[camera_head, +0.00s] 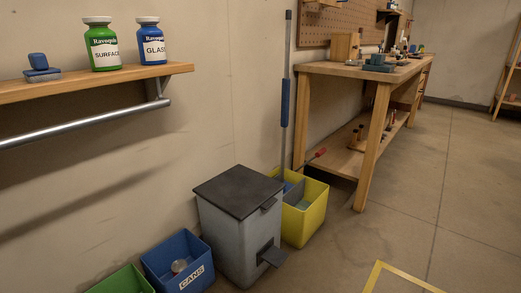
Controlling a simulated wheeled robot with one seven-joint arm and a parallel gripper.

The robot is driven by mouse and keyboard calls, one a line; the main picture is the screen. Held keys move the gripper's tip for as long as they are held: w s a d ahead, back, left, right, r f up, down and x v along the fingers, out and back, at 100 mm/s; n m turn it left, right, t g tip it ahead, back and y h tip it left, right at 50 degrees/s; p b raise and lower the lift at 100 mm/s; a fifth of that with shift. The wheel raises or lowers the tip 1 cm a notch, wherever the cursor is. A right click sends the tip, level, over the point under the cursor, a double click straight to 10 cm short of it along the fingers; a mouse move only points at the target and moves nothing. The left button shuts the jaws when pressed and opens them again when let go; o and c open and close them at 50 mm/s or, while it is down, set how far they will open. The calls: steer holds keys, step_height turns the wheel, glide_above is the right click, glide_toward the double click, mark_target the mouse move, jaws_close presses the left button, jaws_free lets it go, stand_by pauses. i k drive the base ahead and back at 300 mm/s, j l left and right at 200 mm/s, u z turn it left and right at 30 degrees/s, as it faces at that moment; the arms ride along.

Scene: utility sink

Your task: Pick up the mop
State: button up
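The mop (286,105) stands upright near the wall, between the grey bin and the workbench. It has a long thin grey pole with a blue grip sleeve around its middle. Its lower end goes down into or behind the yellow bucket (307,223), and the mop head cannot be clearly made out. Some blue and grey shapes show inside the bucket. My gripper is not in this view.
A grey bin (238,240) with a dark lid and front pedal stands directly left of the bucket. A blue CANS box (178,262) and green box (122,282) are further left. A wooden workbench (362,70) stands behind right. Open floor (360,240) lies right of the bucket.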

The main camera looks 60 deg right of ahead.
mark_target(285, 80)
steer(key=i+l+z, duration=0.1)
steer(key=i+z, duration=0.15)
steer(key=i, duration=0.3)
steer(key=i+z, duration=0.3)
steer(key=i, duration=0.25)
steer(key=z, duration=3.05)
steer(key=j+z, duration=0.15)
steer(key=z, duration=0.3)
steer(key=k+j+z, duration=0.15)
steer(key=z, duration=0.3)
steer(key=j+z, duration=0.15)
steer(key=z, duration=0.3)
steer(key=k+z, duration=0.2)
steer(key=z, duration=0.25)
steer(key=u, duration=3.05)
